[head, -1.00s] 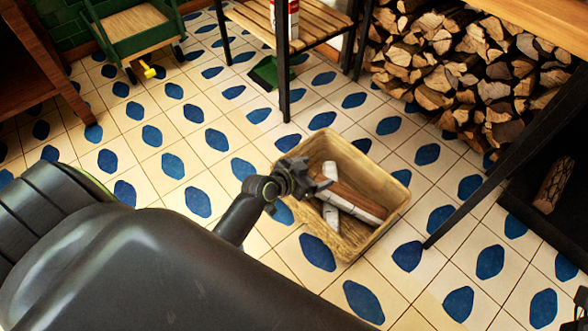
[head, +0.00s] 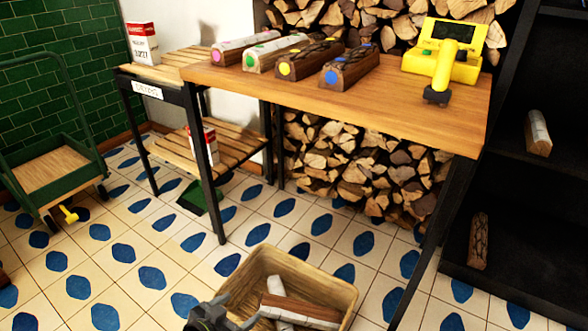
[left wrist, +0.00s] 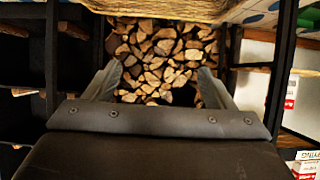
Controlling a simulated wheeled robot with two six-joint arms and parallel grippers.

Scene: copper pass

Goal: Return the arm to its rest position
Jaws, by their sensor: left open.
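My left gripper (head: 212,318) shows at the bottom edge of the head view, by the left side of a wooden crate (head: 340,284) on the tiled floor. Only its top part shows there. In the left wrist view my left gripper (left wrist: 160,85) has its two fingers well apart, with nothing between them but the distant firewood. Split logs with white bark and brown wood (head: 300,311) lie in the crate. The rest of my left arm is out of the head view. My right gripper does not show.
A wooden table (head: 300,98) holds several dotted logs and a yellow device (head: 445,65). A slatted bench (head: 170,75), a green cart (head: 50,170) and a black shelf (head: 520,200) stand around. Firewood (head: 360,165) is stacked behind. Tiled floor left of the crate is clear.

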